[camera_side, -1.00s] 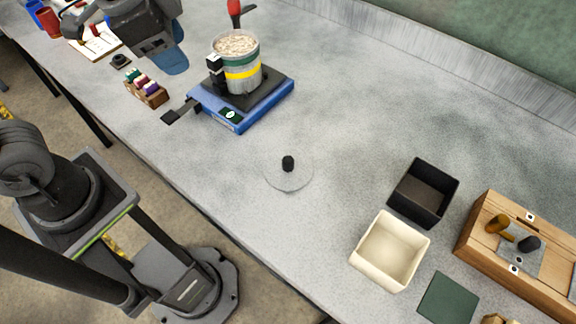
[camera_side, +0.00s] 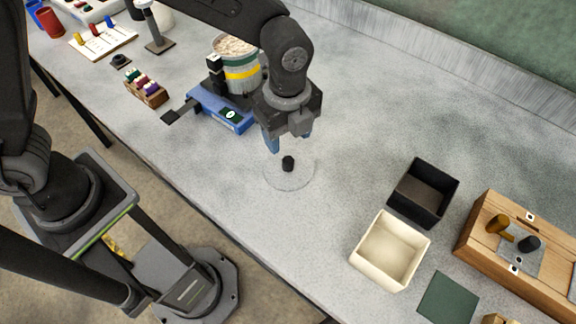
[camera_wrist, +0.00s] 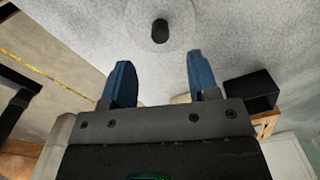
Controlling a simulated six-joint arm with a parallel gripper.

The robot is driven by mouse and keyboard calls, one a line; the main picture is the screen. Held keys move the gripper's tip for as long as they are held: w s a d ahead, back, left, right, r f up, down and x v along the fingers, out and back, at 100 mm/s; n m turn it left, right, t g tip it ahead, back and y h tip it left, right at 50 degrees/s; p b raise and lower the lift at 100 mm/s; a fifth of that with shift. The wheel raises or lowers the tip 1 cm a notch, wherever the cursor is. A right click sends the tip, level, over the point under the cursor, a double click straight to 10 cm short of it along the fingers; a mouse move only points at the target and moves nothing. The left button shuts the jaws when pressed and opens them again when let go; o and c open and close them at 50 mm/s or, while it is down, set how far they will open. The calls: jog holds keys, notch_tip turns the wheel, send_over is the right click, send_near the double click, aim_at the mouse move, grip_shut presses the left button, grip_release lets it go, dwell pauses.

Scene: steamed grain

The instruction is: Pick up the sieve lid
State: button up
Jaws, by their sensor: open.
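The sieve lid (camera_side: 299,180) is a thin, see-through round disc with a black knob (camera_side: 288,163) in its middle. It lies flat on the grey worktop. In the wrist view the lid (camera_wrist: 186,38) shows at the top, with its knob (camera_wrist: 159,31) beyond the fingertips. My gripper (camera_side: 288,144) is above the lid, its blue fingers apart and nothing between them. In the wrist view the open fingers (camera_wrist: 158,62) frame the line to the knob without touching it.
Behind my gripper stands a blue scale (camera_side: 205,108) with a grain-filled sieve (camera_side: 238,72). A black box (camera_side: 447,205), a cream box (camera_side: 389,284) and a wooden block (camera_side: 550,288) are at the right. The worktop around the lid is clear.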

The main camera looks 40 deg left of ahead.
aim_at(288, 159)
notch_tip(288, 159, down, 8)
jog(key=shift+s+d+f, duration=0.1)
jog(key=shift+d, duration=0.05)
dwell(0.4)
jog(key=shift+c, duration=0.5)
jog(key=c, duration=0.9)
grip_shut()
jog(key=shift+r, duration=0.2)
